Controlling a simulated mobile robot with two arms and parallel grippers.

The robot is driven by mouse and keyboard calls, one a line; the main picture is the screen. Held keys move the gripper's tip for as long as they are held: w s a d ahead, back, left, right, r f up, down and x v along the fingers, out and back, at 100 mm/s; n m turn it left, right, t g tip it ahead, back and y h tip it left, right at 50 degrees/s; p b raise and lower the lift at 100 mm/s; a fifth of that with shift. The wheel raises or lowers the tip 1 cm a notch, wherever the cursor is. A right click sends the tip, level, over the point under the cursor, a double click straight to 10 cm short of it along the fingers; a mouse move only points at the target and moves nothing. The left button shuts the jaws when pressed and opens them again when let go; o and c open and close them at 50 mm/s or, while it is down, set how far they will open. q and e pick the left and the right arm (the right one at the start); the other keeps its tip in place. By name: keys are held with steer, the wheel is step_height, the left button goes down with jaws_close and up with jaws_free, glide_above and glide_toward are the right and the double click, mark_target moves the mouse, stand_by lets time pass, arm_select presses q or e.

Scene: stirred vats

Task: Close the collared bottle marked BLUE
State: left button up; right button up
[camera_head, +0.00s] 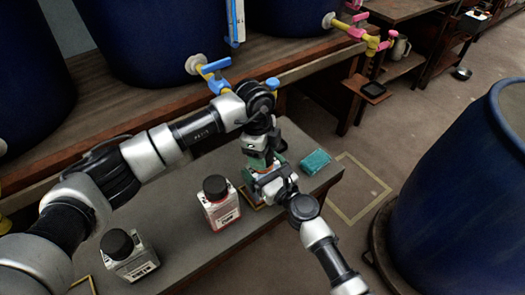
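My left gripper (262,158) points down over the table, right of the middle. My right gripper (268,182) meets it there from the front right. Between and below them only small coloured bits show, so any bottle there is mostly hidden and its marking cannot be read. I cannot tell whether either gripper is open or shut. A bottle with a black cap and red label (221,212) stands upright left of the grippers. A whitish bottle with a black cap (132,264) stands at the front left. Neither visible bottle can be read as BLUE.
A teal sponge-like block (315,162) lies on the grey table (185,225) right of the grippers. Blue vats with a blue tap (215,75) and pink-yellow taps (365,37) stand behind. A large blue vat (455,185) stands at the right. Bare tabletop lies between the bottles.

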arm_select(q)
steer(key=shift+f, duration=0.45)
steer(key=o, duration=1)
steer(key=r, duration=0.4)
steer(key=a+r, duration=0.1)
steer(key=r, duration=0.7)
steer(key=shift+w+a, duration=0.2)
steer(key=shift+w, duration=0.05)
arm_select(e)
steer(key=o, duration=1)
steer(key=shift+c, duration=0.2)
